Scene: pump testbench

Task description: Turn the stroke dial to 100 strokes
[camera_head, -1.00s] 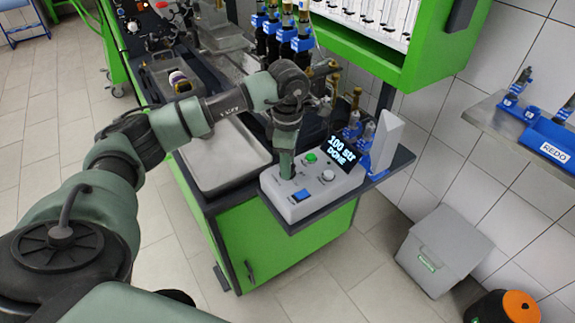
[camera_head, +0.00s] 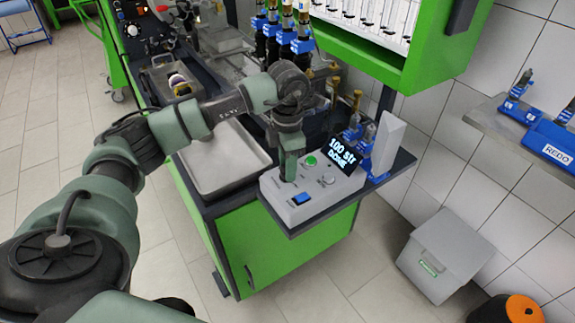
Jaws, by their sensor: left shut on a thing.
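The grey control box (camera_head: 323,193) sits on the dark shelf at the front of the green bench. Its tilted black display (camera_head: 342,152) reads "100 str DONE". On the box are a green button (camera_head: 311,161), a white round knob (camera_head: 327,180) and a blue switch (camera_head: 301,197). My left gripper (camera_head: 289,177) points down onto the box's left part, left of the green button. It is shut on a control that its fingers hide, apparently the stroke dial. My right gripper does not show.
A metal tray (camera_head: 222,172) lies left of the box. Blue-based injectors (camera_head: 368,140) and a white upright block (camera_head: 387,146) stand behind the display. A grey bin (camera_head: 442,254) is on the floor at right. A blue "REDO" tray (camera_head: 553,150) sits on a wall shelf.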

